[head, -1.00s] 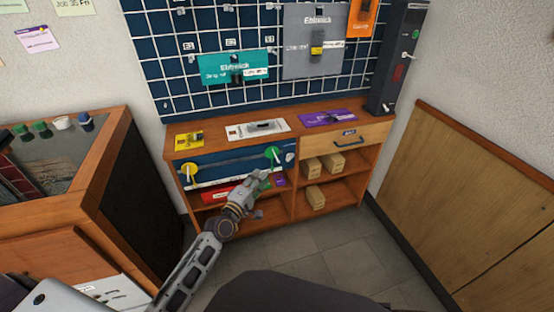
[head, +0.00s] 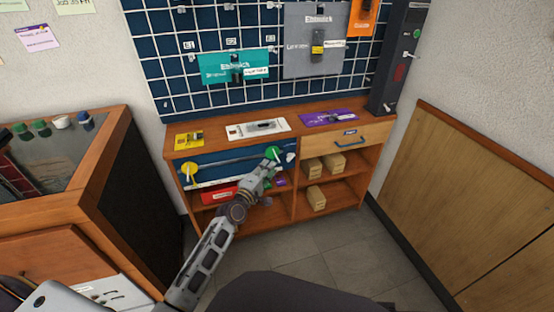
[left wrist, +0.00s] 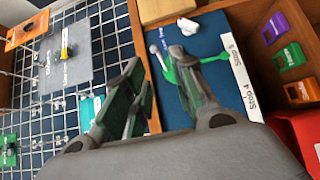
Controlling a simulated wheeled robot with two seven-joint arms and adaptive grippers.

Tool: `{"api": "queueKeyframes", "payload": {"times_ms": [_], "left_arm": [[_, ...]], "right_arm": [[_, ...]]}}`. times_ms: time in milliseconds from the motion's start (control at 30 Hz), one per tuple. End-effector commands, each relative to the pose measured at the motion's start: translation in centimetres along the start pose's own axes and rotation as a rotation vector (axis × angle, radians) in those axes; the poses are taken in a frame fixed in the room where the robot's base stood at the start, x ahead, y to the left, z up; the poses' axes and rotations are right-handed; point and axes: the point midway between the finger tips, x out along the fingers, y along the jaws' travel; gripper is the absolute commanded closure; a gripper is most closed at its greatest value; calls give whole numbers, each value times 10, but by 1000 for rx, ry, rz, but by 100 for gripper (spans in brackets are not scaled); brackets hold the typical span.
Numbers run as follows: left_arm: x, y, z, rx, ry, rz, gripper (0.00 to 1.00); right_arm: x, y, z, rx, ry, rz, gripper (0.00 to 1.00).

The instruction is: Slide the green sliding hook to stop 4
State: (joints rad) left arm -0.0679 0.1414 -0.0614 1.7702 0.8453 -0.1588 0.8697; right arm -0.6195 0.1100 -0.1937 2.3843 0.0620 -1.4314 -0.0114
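The green sliding hook (head: 272,153) is at the right end of the rail on the blue panel (head: 228,166) under the bench top. In the left wrist view the hook (left wrist: 183,66) lies just beyond my fingertips, partly hidden by one finger. White labels there include Stop 4 (left wrist: 248,94). The yellow hook (head: 190,174) hangs at the rail's left end. My left gripper (head: 268,169) is just below and in front of the green hook; its fingers (left wrist: 156,62) look apart in the left wrist view. I cannot tell whether they touch the hook. My right gripper is not visible.
A red box (head: 220,194) and small coloured boxes sit on the shelf below the panel. A drawer with a blue handle (head: 349,141) is at right. The floor in front is clear.

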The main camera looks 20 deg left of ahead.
Motion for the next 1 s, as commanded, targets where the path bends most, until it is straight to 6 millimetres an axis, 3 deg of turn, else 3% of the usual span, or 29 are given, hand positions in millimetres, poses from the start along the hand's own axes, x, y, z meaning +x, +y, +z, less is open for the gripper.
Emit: {"api": "queueKeyframes", "payload": {"times_ms": [367, 1000], "left_arm": [[31, -1, 0, 0, 1, 1, 74], [76, -1, 0, 0, 0, 0, 74]], "right_arm": [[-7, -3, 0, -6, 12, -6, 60], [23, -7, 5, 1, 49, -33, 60]]}}
